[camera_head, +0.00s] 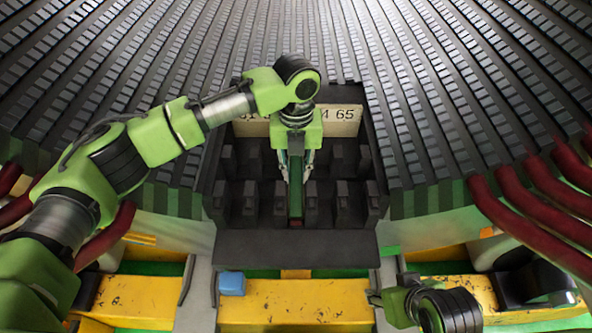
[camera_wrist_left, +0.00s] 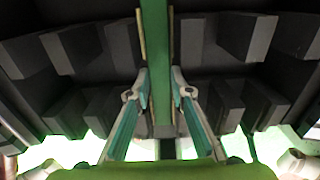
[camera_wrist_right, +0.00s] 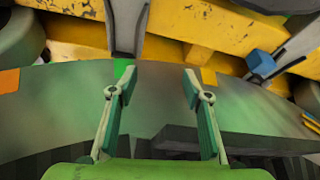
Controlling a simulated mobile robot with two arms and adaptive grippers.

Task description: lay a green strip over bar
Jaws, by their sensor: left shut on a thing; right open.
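A long narrow green strip (camera_head: 295,200) lies lengthwise in the middle slot between the dark blocks of the holder, under my left gripper (camera_head: 296,168). In the left wrist view the green strip (camera_wrist_left: 156,45) runs between the fingers of my left gripper (camera_wrist_left: 160,90), which is shut on it. Thin tan edges flank the strip there; I cannot tell whether they belong to the bar. The bar is not clearly visible. My right gripper (camera_head: 374,298) is low at the right, away from the strip. In the right wrist view its fingers (camera_wrist_right: 156,85) are apart and empty.
Dark blocks (camera_head: 342,200) stand in rows on both sides of the strip. A numbered plate (camera_head: 340,120) is behind them. A yellow beam (camera_head: 295,303) with a blue block (camera_head: 232,283) lies in front. Red tubes (camera_head: 510,225) curve at the right.

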